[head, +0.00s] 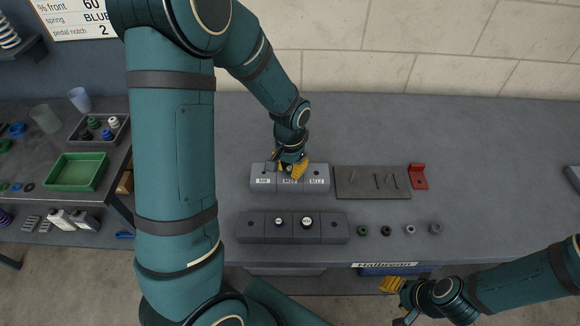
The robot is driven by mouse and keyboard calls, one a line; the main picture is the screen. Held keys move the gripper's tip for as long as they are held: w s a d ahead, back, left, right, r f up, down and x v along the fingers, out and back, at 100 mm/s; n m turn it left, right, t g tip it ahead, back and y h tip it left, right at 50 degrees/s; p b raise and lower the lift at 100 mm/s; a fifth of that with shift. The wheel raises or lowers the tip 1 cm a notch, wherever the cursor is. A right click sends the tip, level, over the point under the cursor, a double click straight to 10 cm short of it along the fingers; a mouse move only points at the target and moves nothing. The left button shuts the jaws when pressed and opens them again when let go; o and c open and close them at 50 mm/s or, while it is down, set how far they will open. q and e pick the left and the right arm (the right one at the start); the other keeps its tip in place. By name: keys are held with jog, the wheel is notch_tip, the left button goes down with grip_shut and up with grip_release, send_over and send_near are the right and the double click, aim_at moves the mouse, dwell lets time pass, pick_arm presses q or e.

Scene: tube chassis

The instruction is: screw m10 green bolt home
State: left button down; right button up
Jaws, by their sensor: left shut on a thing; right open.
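My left gripper (291,171), with yellow fingers, points down at the middle section of a light grey three-part block (262,172) labelled M8, M10 and M12. It is shut at the M10 section. The fingers hide what they hold, and I cannot see the green bolt's head or how deep it sits. The M10 label is partly covered. My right gripper (392,285) is open and empty at the table's front edge, at lower right, apart from the blocks.
A dark block (253,229) in front holds two white-topped parts. A brown-grey plate (372,193) carries several thin pins, beside a red bracket (418,176). Several small round parts (410,229) lie in a row. A green tray (77,171) is on the left bench. The table's back right is clear.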

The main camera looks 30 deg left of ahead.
pick_arm(q)
jog(key=shift+s+f+m, duration=0.1)
jog(key=shift+m, duration=1)
jog(key=m+p, duration=0.1)
jog(key=m, duration=0.4)
jog(key=m+p, duration=0.1)
jog(key=m, duration=0.3)
jog(key=shift+p, duration=0.4)
jog(key=shift+m, duration=0.7)
